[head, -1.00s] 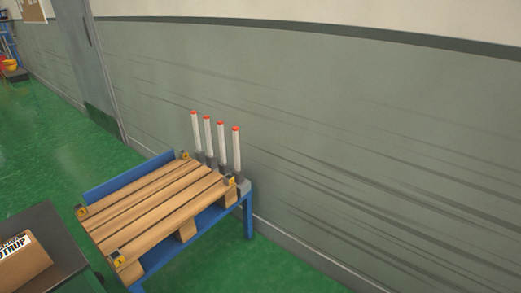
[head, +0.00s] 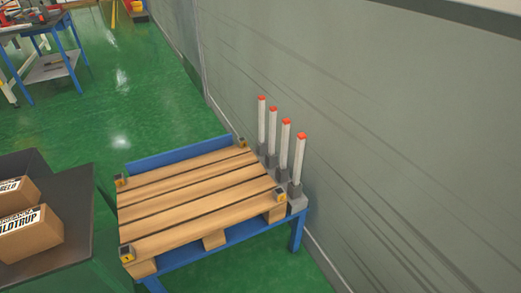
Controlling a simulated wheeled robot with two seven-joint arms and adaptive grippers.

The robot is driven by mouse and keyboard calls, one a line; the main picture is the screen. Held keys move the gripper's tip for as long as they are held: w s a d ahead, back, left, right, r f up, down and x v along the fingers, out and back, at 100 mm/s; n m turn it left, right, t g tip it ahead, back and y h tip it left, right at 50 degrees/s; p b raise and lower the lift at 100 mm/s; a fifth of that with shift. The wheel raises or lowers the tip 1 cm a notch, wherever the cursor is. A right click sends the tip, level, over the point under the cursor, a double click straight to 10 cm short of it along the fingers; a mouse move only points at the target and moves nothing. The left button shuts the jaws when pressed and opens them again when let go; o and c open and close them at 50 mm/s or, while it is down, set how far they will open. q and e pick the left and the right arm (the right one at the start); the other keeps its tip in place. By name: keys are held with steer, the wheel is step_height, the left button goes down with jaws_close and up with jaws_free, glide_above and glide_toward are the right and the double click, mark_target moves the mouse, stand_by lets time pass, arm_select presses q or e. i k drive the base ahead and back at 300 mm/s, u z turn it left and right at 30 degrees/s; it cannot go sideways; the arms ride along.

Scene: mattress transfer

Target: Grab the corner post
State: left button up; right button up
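Several white corner posts with orange-red tops stand upright in a row along the right edge of a blue stand, close to the wall. The nearest post (head: 299,160) is at the right end of the row, and the farthest post (head: 262,122) is at the left end. Each has a grey base. A wooden slatted pallet (head: 195,197) lies on the blue stand (head: 297,235). Yellow-and-grey corner brackets sit at its corners, including one near the posts (head: 280,194) and one at the front left (head: 127,254). Neither of my grippers is in view.
A dark table (head: 78,245) at the lower left holds cardboard boxes (head: 30,232). The grey wall (head: 400,120) runs close behind the posts. A blue-legged workbench (head: 60,45) stands at the far upper left. Green floor (head: 145,110) is clear beyond the pallet.

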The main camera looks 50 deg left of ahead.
mark_target(301, 138)
steer(key=u, duration=0.85)
steer(key=i, duration=0.7)
steer(key=u, duration=0.8)
